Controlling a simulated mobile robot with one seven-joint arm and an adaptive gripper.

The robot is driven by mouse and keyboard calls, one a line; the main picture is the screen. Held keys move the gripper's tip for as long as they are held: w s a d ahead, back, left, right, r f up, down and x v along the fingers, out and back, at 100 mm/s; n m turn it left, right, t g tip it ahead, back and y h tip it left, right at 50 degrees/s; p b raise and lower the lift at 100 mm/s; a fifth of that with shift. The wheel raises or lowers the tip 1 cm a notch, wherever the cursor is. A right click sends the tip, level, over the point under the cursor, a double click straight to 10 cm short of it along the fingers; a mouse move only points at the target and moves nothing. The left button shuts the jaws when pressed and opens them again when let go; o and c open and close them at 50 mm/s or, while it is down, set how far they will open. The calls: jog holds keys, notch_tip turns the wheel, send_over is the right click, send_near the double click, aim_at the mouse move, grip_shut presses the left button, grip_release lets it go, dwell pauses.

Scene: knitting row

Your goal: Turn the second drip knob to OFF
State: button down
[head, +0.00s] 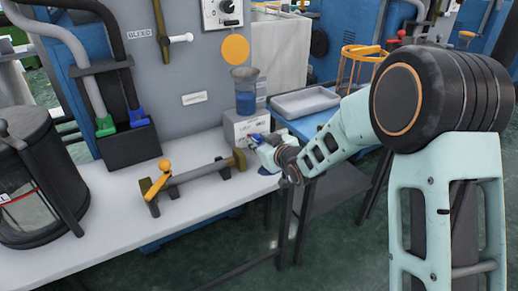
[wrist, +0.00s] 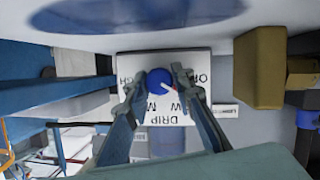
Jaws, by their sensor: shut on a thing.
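The drip knob (wrist: 160,80) is round and blue, with a small pale and red mark on its face. It sits on a white label plate (wrist: 158,65) marked DRIP, seen upside down in the wrist view. Part of HIGH shows at the plate's left and a word starting with O at its right. The exact setting is hard to read. My gripper (wrist: 160,90) has a finger on each side of the knob and is shut on it. In the head view my gripper (head: 258,143) is at the white box (head: 240,126) below the blue-filled reservoir (head: 245,90), hiding the knob.
A dark bar on stands with an orange lever (head: 158,178) lies on the white bench (head: 110,212), left of my gripper. A dark canister (head: 35,180) stands at far left. A grey tray (head: 305,102) is on the blue table to the right.

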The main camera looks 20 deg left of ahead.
jog(key=n+t+h, duration=0.1)
jog(key=n+t, duration=0.1)
jog(key=n, duration=0.2)
jog(key=shift+n+t, duration=0.3)
jog(key=shift+t, duration=0.1)
dwell(0.4)
jog(key=c, duration=1.7)
grip_release()
jog(key=shift+o, duration=0.2)
jog(key=v, duration=1.2)
jog(key=shift+a, duration=0.1)
